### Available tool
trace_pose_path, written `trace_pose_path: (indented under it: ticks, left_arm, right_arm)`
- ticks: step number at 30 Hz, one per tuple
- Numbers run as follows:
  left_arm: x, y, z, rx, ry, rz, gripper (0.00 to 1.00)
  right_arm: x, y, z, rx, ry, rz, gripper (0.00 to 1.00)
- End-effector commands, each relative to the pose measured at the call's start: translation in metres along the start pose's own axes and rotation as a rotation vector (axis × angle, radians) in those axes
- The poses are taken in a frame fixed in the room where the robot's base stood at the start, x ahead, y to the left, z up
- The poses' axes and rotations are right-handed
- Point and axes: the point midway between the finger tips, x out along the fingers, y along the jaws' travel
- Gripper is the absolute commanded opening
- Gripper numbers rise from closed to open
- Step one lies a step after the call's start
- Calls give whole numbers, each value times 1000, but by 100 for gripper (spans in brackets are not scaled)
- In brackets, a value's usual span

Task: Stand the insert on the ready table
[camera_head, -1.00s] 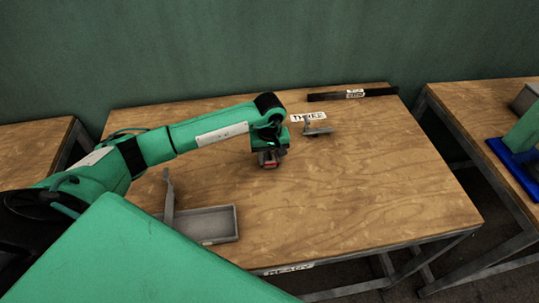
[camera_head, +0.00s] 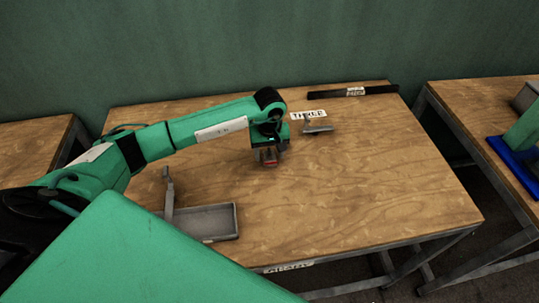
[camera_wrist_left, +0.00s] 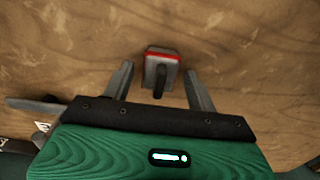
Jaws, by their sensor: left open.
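The insert (camera_wrist_left: 161,68) is a small grey block with a red band and a dark stem. My left gripper (camera_head: 268,154) is over the middle of the table. In the left wrist view its two fingers (camera_wrist_left: 160,88) are apart, one on each side of the insert, with gaps to it. The insert looks upright, but its lower part is hard to see. My right gripper is not in view.
A grey tray (camera_head: 233,222) with an upright post lies at the table's front left. A small metal bracket (camera_head: 318,129) stands near a THREE label (camera_head: 309,115). A black bar (camera_head: 325,96) lies at the back edge. The table's right half is clear.

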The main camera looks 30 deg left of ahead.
Motion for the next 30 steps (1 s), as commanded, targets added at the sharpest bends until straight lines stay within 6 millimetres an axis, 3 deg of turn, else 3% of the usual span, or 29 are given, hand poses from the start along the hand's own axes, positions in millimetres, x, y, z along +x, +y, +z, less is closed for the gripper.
trace_pose_path:
  ticks: [9,15,21,30]
  left_arm:
    - [-65,0,-1,2,5,3,58]
    - [-95,0,0,1,3,2,58]
    - [-106,0,0,0,0,1,58]
    - [-107,0,0,0,0,0,58]
  right_arm:
    - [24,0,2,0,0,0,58]
    - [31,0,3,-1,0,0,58]
    - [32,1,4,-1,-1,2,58]
    - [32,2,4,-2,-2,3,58]
